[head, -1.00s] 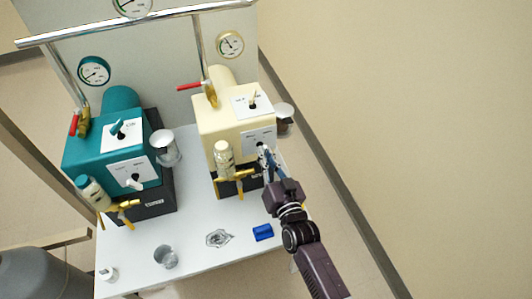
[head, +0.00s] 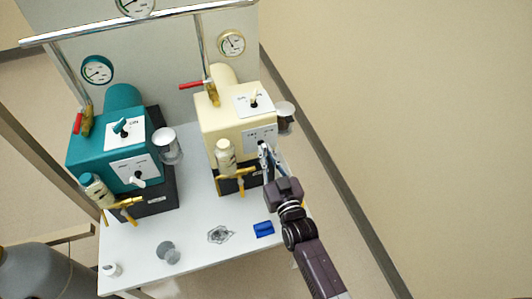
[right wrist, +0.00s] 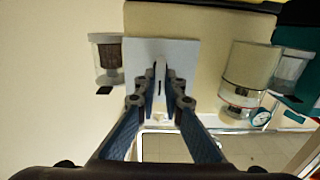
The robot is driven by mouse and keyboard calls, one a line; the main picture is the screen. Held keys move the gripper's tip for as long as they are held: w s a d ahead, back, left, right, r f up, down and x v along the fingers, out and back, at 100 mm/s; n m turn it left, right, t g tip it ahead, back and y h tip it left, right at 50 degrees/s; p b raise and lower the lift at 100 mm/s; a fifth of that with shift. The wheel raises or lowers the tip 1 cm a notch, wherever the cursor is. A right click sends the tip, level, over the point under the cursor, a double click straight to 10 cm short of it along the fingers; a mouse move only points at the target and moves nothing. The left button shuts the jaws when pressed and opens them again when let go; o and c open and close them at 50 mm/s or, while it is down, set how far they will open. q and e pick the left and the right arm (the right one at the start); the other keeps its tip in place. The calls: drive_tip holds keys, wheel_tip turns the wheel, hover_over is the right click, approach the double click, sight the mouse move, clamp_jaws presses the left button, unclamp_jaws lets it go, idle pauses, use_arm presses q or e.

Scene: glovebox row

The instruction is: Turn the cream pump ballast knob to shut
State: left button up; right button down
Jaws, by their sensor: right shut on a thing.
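The cream pump (head: 232,125) stands on the right of the white table. Its lower front carries a white label plate (head: 256,135), and my right gripper (head: 266,156) is at that plate. In the right wrist view the gripper (right wrist: 161,100) has its two fingers closed on a pale upright lever, the ballast knob (right wrist: 160,72), in front of the plate (right wrist: 186,55). The fingers hide the knob's lower part, and in the head view they mostly cover it. A second switch (head: 254,99) sits on the pump's top plate, apart from the gripper. My left gripper is not in view.
The teal pump (head: 108,143) stands to the left. A glass bottle with brass fittings (head: 226,158) is close left of my gripper, and a clear jar (head: 285,115) is on the pump's right.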

drive_tip(key=c, duration=2)
unclamp_jaws()
drive_tip(key=shift+c, duration=0.2)
drive_tip(key=v, duration=1.2)
drive_tip(key=s+d+f+g+h, duration=0.15)
drive_tip(key=s+f, duration=0.25)
drive_tip(key=f, duration=0.6)
drive_tip(key=s+d+f+g, duration=0.3)
drive_tip(key=f, duration=0.7)
drive_tip(key=s+d+f+g+h, duration=0.1)
drive_tip(key=s+d+f+g, duration=0.2)
drive_tip(key=f, duration=0.7)
drive_tip(key=s+d+f+g+h, duration=0.1)
drive_tip(key=s+d+f+g, duration=0.2)
drive_tip(key=s+f, duration=0.3)
drive_tip(key=s+d+f+g+h, duration=0.1)
drive_tip(key=s+d+f, duration=0.4)
drive_tip(key=s, duration=0.9)
drive_tip(key=s+d+f+m+g+h, duration=0.1)
drive_tip(key=s+d+f+g, duration=0.3)
drive_tip(key=s+f, duration=0.3)
drive_tip(key=s, duration=0.3)
drive_tip(key=shift+g, duration=0.35)
